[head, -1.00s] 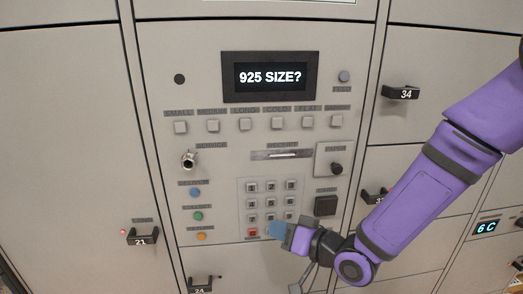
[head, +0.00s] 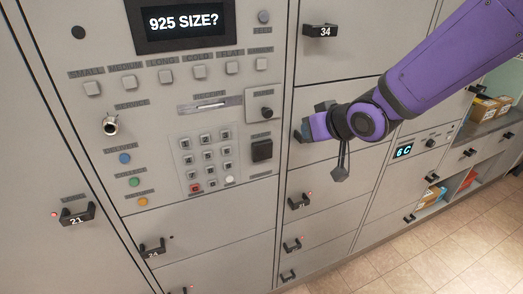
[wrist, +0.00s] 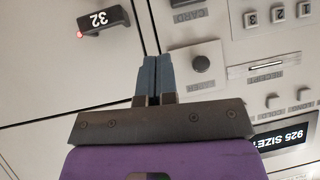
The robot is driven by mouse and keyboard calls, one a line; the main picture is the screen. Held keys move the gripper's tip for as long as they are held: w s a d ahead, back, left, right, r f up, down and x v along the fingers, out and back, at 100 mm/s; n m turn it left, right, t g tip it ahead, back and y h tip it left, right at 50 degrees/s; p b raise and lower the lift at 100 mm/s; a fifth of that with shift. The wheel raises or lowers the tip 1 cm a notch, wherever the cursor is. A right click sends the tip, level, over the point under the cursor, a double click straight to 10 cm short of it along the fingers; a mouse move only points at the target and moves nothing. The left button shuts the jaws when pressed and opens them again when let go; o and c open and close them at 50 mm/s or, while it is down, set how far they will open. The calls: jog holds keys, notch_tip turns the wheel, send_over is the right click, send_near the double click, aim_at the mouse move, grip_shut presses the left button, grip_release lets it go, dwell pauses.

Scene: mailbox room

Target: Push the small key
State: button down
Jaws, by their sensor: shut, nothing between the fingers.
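The small key (head: 93,88) is a pale square button under the SMALL label, leftmost in the row of size keys on the grey panel. The display (head: 183,21) above reads "925 SIZE?". My gripper (head: 320,108) is to the right of the panel in the head view, in front of the locker doors and well away from the small key. In the wrist view the two blue fingers (wrist: 157,67) are together with nothing between them. The small key cannot be made out in the wrist view.
A keypad (head: 208,157), a service lock (head: 110,125) and coloured buttons sit below the size keys. A dark knob (wrist: 202,63) and the handle of door 32 (wrist: 104,20) flank my fingers.

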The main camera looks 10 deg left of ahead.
jog(key=s+d+r+m+h, duration=0.1)
jog(key=s+d+r+h, duration=0.15)
jog(key=d, duration=0.35)
jog(key=s+d+r+m+h, duration=0.2)
jog(key=s+d+r, duration=0.15)
jog(key=d, duration=0.35)
jog(key=s+d+r+m+h, duration=0.1)
jog(key=s+d+r+h, duration=0.1)
jog(key=d+r, duration=0.3)
jog(key=s+d+m+g, duration=0.1)
jog(key=s+d, duration=0.4)
jog(key=s, duration=0.2)
jog(key=s+d+r+m+g, duration=0.1)
jog(key=s+d, duration=0.3)
jog(key=s, duration=0.4)
jog(key=shift+s+d+r+m+g, duration=0.15)
jog(key=shift+d+r+m+g, duration=0.1)
jog(key=shift+d+m+g, duration=0.2)
jog(key=shift+a+h, duration=0.15)
jog(key=shift+h, duration=0.1)
